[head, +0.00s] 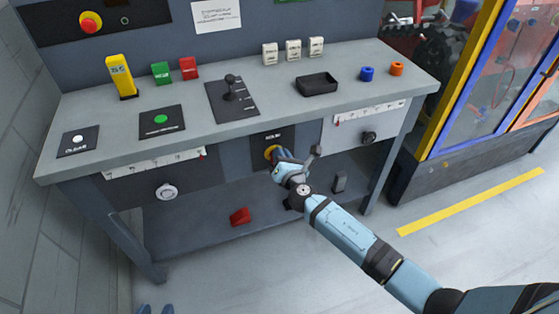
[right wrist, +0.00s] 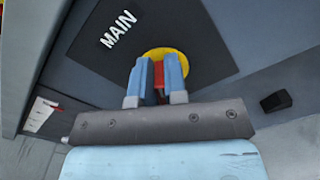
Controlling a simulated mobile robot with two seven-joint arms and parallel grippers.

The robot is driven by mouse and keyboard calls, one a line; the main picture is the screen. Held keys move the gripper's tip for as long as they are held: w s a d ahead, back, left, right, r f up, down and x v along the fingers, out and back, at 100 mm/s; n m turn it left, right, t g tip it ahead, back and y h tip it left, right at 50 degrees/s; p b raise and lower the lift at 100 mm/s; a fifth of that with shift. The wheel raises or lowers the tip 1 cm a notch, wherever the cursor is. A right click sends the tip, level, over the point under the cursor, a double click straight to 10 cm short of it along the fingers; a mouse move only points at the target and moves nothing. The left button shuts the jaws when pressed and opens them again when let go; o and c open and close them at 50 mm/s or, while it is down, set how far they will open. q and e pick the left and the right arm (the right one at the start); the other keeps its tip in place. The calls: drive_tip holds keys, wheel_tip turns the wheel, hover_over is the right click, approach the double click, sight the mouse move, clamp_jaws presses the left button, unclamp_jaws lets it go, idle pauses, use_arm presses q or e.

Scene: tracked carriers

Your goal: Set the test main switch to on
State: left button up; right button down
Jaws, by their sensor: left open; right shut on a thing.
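The main switch has a yellow disc (head: 269,152) on a black plate (head: 262,137) on the front of the bench. In the right wrist view the plate reads MAIN, and a red handle (right wrist: 159,77) stands before the yellow disc (right wrist: 178,54). My right gripper (head: 278,157) is shut on this red handle; its blue fingers (right wrist: 157,78) stand on both sides and hide much of it. The switch's on and off marks cannot be read. Two blue fingertips of my left gripper (head: 155,308) show apart at the bottom edge of the head view, away from the bench.
The bench top (head: 205,130) carries a lever panel (head: 240,109), a green button plate (head: 170,128), a black tray (head: 317,83) and several small blocks. A white dial (head: 167,192) and a black knob (head: 369,137) are on the front. A red piece (head: 240,216) lies on the lower shelf.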

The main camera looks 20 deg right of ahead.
use_arm(q)
drive_tip(key=w+d+r+t+h+b, duration=0.2)
drive_tip(key=d+r+t+b, duration=0.1)
drive_tip(key=r+b, duration=0.2)
drive_tip(key=shift+w+b, duration=0.15)
drive_tip(key=shift+b, duration=0.15)
use_arm(e)
drive_tip(key=m, duration=0.3)
drive_tip(key=f+m, duration=0.1)
drive_tip(key=m, duration=0.3)
drive_tip(key=d+f+m, duration=0.1)
drive_tip(key=m, duration=0.3)
use_arm(q)
drive_tip(key=shift+d, duration=0.1)
use_arm(e)
drive_tip(key=shift+m, duration=0.3)
use_arm(q)
drive_tip(key=shift+r, duration=0.3)
use_arm(e)
drive_tip(key=c, duration=1.2)
unclamp_jaws()
drive_tip(key=shift+o, duration=0.2)
use_arm(q)
drive_tip(key=shift+f, duration=0.15)
use_arm(e)
drive_tip(key=shift+s, duration=0.1)
